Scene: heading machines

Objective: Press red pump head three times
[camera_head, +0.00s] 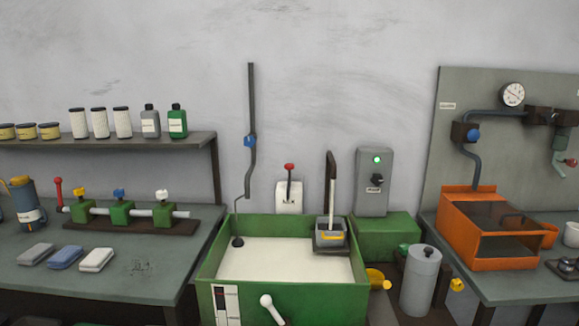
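Several red parts show, and I cannot tell for sure which is the pump head. A red knob (289,167) tops a dark upright rod on a small white box (289,197) behind the green tank (208,272). Another red knob (58,181) tops an upright red rod at the left end of a valve manifold (115,212) on the left bench. A small red part (570,162) sits under the pipework at the far right. Neither of my grippers is in view, and nothing is seen touching these parts.
The green tank holds pale liquid, with a white handle (270,308) on its front. A grey switch box (374,182) with a green light stands behind. An orange tray (492,262) sits on the right bench. Bottles and cans line the left shelf (160,142). Several blocks lie on the left bench.

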